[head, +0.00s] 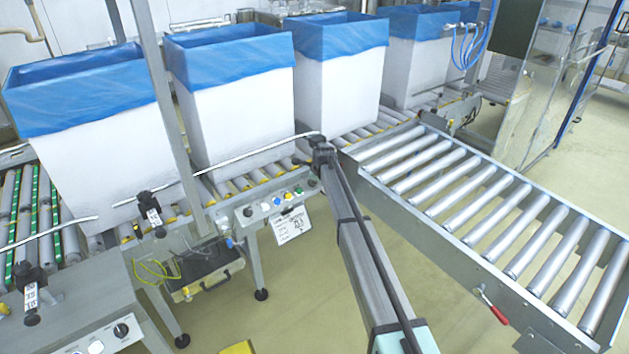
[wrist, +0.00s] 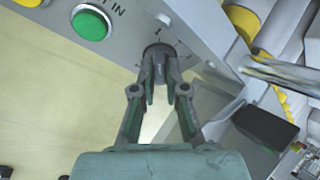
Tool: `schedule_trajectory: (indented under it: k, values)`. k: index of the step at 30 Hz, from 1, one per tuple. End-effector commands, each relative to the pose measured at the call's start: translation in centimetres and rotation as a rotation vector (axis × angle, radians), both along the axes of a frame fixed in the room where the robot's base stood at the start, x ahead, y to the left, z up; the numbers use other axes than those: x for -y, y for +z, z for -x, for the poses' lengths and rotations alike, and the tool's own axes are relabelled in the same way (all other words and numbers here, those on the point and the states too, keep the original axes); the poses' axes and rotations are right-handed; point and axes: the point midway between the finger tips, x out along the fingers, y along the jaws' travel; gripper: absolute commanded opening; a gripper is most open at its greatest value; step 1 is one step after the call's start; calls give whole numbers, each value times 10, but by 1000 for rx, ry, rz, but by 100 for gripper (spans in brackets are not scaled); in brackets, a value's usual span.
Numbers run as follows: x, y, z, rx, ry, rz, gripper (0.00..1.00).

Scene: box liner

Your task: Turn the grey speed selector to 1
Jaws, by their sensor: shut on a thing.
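In the wrist view the grey speed selector (wrist: 158,52) sits on the grey control panel (wrist: 190,30), to the right of a round green button (wrist: 91,24). The fingers of my gripper (wrist: 160,80) are closed around the selector. They hide much of it, so I cannot tell which mark it points to. Small marks show on the panel around it. In the head view the panel (head: 249,214) is mounted under the roller conveyor. My arm reaches its right end there, and I cannot make out the fingertips.
Yellow (head: 289,196), blue (head: 277,201) and other buttons sit along the panel, with a paper tag (head: 290,225) hanging below. White bins with blue liners (head: 235,110) stand on the conveyor behind. A side roller conveyor (head: 470,200) lies to the right. A dark block (wrist: 264,127) is close to my gripper's right.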

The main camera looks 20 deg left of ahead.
Motion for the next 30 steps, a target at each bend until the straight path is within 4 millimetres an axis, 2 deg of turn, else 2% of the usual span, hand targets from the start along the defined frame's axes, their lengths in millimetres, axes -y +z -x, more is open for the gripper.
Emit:
schedule_trajectory:
  k: [5, 6, 8, 22, 26, 30]
  values:
    - [0, -4, -2, 0, 1, 4, 0]
    - [0, -4, -2, 0, 1, 4, 19]
    - [0, -4, -2, 0, 1, 4, 38]
    - [1, 2, 1, -1, 0, 1, 38]
    - [6, 14, 7, 1, -1, 1, 38]
    - [15, 34, 18, 1, -1, 1, 38]
